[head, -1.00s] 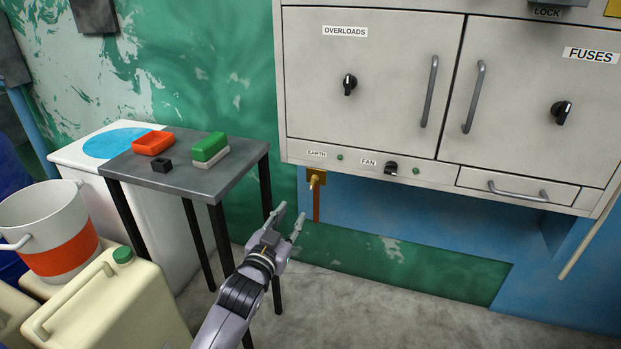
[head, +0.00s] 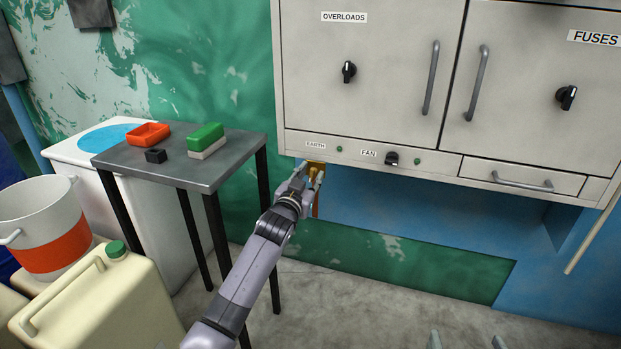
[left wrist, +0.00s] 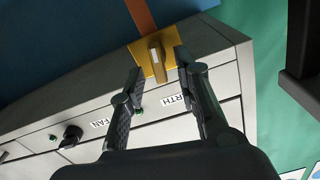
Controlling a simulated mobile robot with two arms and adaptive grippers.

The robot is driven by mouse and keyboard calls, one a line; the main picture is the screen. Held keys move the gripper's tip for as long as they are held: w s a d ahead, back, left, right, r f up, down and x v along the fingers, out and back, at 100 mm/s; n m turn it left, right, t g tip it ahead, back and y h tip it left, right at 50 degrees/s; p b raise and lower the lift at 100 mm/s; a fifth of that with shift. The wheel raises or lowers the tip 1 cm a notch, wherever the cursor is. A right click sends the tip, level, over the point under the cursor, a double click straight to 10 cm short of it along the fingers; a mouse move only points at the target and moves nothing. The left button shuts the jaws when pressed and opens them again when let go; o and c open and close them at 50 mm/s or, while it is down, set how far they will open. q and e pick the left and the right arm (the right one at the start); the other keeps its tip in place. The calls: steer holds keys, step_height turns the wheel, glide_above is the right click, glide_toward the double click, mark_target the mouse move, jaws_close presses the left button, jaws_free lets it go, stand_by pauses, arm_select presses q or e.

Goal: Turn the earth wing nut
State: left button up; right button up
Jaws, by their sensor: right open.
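The earth wing nut (left wrist: 157,62) is a brass piece on a yellow square plate (left wrist: 138,46), under the cabinet's EARTH label. In the left wrist view it stands between the tips of my left gripper (left wrist: 160,62), which is open with a gap on both sides. In the head view my left gripper (head: 309,179) is at the cabinet's lower edge and mostly hides the nut; a bit of the plate (head: 316,165) shows. The tips of my right gripper (head: 467,341) show at the bottom edge, open and apart.
The grey cabinet (head: 395,80) overhangs the nut, with a FAN knob (head: 392,159) to its right. A small table (head: 180,175) with an orange tray (head: 148,134) and a green block (head: 206,137) stands left of my left arm. A jerrycan (head: 95,305) stands at lower left.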

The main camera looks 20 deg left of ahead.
arm_select(q)
steer(key=shift+w, duration=0.4)
steer(key=shift+c, duration=0.5)
jaws_close()
